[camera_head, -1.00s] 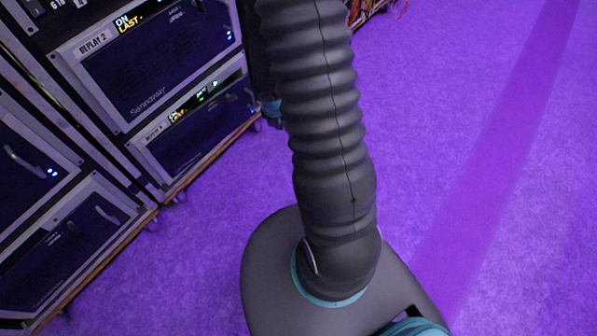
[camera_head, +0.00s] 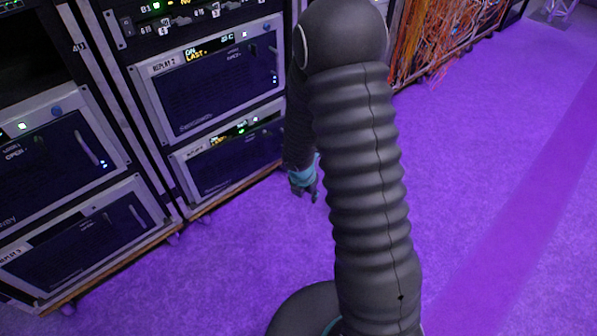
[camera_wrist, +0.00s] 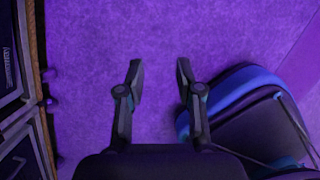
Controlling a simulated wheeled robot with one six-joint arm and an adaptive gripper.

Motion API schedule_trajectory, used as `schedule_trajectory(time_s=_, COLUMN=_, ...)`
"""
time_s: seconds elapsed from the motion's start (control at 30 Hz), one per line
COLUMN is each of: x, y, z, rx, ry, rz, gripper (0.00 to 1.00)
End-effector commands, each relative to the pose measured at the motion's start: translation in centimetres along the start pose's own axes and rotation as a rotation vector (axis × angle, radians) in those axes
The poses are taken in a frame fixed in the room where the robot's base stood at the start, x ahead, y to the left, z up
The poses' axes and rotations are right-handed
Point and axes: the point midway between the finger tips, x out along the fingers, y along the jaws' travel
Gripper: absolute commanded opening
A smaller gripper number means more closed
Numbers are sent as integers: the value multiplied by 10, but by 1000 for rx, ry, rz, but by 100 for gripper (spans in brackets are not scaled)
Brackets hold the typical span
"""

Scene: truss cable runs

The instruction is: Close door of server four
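Server units with dark front doors stand in the racks at the left of the head view. One is labelled REPLAY 2 (camera_head: 215,85), with another unit (camera_head: 235,160) below it whose label is too small to read. No label plainly reads server four, and I see no door clearly swung out. My gripper (camera_head: 306,188) hangs low, to the right of the lower unit and apart from it, partly behind my arm. In the wrist view my gripper (camera_wrist: 160,72) is open and empty above the floor. A rack edge (camera_wrist: 36,80) shows at the left there.
Two more units with handles, one upper (camera_head: 50,155) and one lower (camera_head: 90,240), stand in the left rack. Orange cables (camera_head: 435,35) hang at the back. The purple floor (camera_head: 500,160) is clear on the right. My base shows at the wrist view's right.

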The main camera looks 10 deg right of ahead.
Motion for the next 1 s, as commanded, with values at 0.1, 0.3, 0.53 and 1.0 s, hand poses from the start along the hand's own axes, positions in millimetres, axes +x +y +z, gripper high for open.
schedule_trajectory(time_s=0.1, x=45, y=-38, z=5, rx=72, ry=46, rz=-61, gripper=36)
schedule_trajectory(time_s=0.3, x=119, y=-65, z=25, rx=205, ry=92, rz=-29, gripper=36)
schedule_trajectory(time_s=0.53, x=195, y=-45, z=62, rx=580, ry=133, rz=255, gripper=36)
schedule_trajectory(time_s=1.0, x=179, y=44, z=144, rx=1332, ry=599, rz=1027, gripper=36)
